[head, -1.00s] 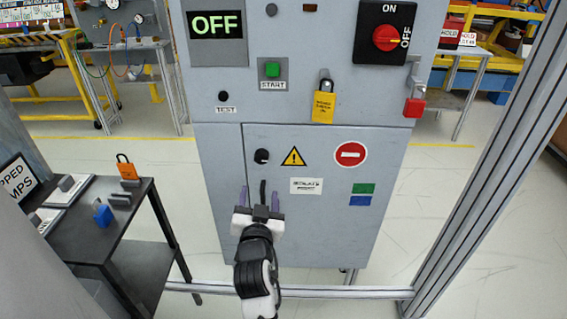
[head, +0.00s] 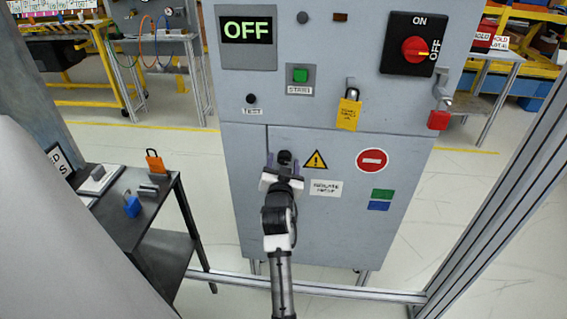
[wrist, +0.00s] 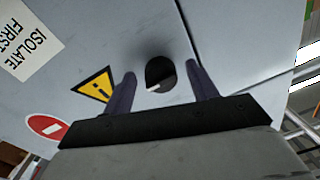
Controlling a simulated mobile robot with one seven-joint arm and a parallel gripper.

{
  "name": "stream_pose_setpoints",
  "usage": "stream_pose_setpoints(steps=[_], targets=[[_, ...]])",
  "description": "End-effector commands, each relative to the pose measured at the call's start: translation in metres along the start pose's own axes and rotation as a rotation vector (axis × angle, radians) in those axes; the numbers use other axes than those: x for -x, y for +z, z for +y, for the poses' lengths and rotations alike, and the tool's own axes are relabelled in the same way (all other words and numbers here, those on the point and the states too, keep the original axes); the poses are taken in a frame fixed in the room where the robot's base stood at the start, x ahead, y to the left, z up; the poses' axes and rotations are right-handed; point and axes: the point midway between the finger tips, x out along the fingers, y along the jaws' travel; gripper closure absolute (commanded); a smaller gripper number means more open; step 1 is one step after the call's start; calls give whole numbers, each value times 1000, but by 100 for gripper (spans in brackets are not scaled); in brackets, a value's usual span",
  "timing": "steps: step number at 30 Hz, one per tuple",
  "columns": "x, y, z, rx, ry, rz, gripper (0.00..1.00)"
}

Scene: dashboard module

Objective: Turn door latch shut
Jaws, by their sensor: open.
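The door latch (head: 284,157) is a small round black knob at the upper left of the grey cabinet's lower door (head: 335,235). In the wrist view the latch (wrist: 159,72) shows a pale mark and lies between my two purple fingers. My gripper (head: 283,163) is open at the latch, one finger on each side. In the wrist view my gripper (wrist: 161,82) has a gap between each finger and the knob. I cannot tell how far the fingertips are from the door face. The door looks flush with the cabinet, with a dark seam along its left edge.
The door bears a yellow warning triangle (head: 315,160) and a red no-entry sign (head: 372,161). Above are a yellow padlock tag (head: 348,114), a red rotary switch (head: 415,50) and a green START button (head: 300,75). A dark table (head: 160,209) stands at left; a metal frame post (head: 500,165) is at right.

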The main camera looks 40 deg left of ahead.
Motion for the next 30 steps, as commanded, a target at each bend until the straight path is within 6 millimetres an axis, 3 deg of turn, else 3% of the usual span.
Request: stream_pose_setpoints(steps=[6, 17, 30], targets=[[0, 0, 0, 0, 0, 0, 42], [0, 0, 0, 0, 0, 0, 87], [0, -2, 2, 113, 4, -6, 87]])
